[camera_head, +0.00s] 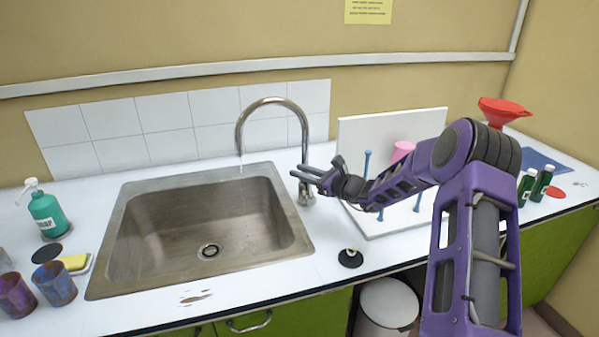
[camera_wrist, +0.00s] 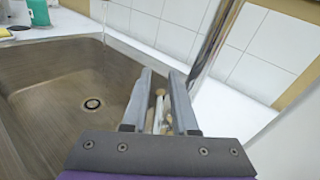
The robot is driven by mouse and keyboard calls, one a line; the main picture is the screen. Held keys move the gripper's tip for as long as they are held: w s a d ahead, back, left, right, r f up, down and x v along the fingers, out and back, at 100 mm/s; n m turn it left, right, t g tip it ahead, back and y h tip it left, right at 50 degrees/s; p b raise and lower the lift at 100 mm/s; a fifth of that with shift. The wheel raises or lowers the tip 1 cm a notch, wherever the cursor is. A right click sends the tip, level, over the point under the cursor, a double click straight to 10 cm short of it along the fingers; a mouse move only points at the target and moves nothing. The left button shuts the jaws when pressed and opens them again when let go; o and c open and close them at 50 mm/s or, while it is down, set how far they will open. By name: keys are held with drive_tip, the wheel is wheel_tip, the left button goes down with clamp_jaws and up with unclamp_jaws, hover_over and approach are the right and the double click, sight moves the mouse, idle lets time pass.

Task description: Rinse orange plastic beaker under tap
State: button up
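The curved metal tap (camera_head: 271,101) stands behind the sink (camera_head: 125,239), and a thin stream of water (camera_head: 241,166) falls from its spout. My gripper (camera_head: 298,174) is beside the tap's base, near its handle. In the wrist view my gripper (camera_wrist: 162,75) has its two fingers apart, with pale and metal parts showing between them; I cannot tell whether it touches them. I cannot tell which, if either, is the orange one.
A green soap bottle (camera_head: 46,213) and a yellow sponge (camera_head: 74,262) are left of the sink. A white drying rack (camera_head: 395,128) with blue pegs and a pink cup (camera_head: 402,149) stands right of the tap. A black stopper (camera_head: 350,257) lies at the front. The sink basin is empty.

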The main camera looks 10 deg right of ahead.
drive_tip(key=v, duration=1.6)
drive_tip(key=shift+s, duration=0.25)
drive_tip(key=shift+d+r, duration=0.1)
